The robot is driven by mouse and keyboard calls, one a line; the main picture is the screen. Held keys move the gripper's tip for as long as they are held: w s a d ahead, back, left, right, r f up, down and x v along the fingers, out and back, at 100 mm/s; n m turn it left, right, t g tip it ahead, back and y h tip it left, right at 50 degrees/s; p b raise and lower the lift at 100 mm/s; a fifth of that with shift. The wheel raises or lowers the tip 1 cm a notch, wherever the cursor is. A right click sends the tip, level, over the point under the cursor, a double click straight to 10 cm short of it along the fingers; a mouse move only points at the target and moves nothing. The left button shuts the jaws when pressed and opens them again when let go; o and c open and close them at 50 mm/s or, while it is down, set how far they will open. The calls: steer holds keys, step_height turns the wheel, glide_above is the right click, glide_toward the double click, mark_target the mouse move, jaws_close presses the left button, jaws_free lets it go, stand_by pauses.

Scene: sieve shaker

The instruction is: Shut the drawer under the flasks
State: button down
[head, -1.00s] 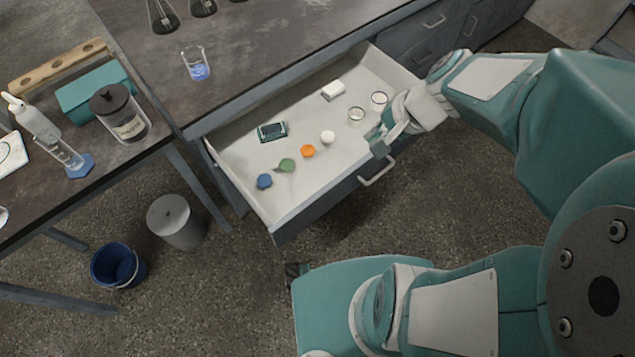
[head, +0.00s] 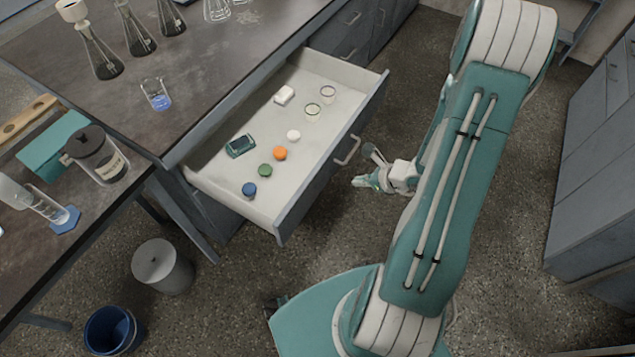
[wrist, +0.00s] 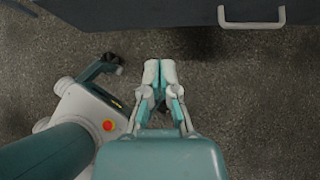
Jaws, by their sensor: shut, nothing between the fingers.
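The drawer (head: 222,199) under the bench with the flasks (head: 100,58) is pulled well out. Its dark front carries a pale bar handle (head: 347,150). In the wrist view the drawer front crosses the top, with the handle (wrist: 251,24) at the upper right. My gripper (head: 358,182) is outside the drawer, in front of its face and a little below the handle in the head view. In the wrist view my gripper (wrist: 160,66) has its fingertips together, empty, apart from the drawer front, with floor beneath.
Inside the drawer lie an orange cap (head: 280,153), a green cap (head: 265,170), a blue cap (head: 249,189), a dark device (head: 240,146) and glass dishes (head: 313,110). A bin (head: 162,267) and blue bucket (head: 112,330) stand at left. Grey cabinets (head: 590,180) stand at right.

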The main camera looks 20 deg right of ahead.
mark_target(317, 177)
steer(key=x, duration=0.4)
steer(key=r+x, duration=0.1)
steer(key=x, duration=0.3)
steer(key=w+a+x, duration=0.1)
steer(key=x, duration=0.2)
steer(key=shift+w+a, duration=0.15)
steer(key=shift+w, duration=0.2)
steer(key=shift+w+a, duration=0.1)
steer(key=shift+w, duration=0.45)
steer(key=shift+a, duration=0.2)
